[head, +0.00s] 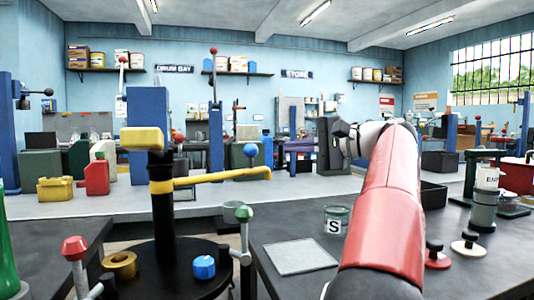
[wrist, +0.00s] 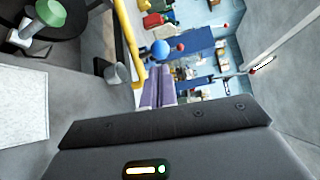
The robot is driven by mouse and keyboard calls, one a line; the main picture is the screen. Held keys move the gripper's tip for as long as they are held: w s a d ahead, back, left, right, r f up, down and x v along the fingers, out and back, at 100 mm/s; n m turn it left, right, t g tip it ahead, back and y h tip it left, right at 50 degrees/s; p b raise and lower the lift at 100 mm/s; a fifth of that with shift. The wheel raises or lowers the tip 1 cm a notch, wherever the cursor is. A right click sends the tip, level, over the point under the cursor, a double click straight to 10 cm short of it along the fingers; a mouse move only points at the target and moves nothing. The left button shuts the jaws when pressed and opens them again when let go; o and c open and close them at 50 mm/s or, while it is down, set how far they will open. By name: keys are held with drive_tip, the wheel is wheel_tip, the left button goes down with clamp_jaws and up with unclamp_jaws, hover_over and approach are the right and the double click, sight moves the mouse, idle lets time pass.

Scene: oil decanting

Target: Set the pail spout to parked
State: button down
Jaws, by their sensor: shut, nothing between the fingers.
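A red-capped lever (head: 75,248) stands at left. On the right bench are a jar marked S (head: 336,219) and a pale plate (head: 299,257).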

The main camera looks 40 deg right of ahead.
drive_tip(key=n, duration=0.2)
drive_tip(key=n+h+b, duration=0.2)
drive_tip(key=n+h, duration=0.2)
drive_tip(key=n, duration=1.1)
approach(257, 150)
drive_tip(key=x, duration=0.7)
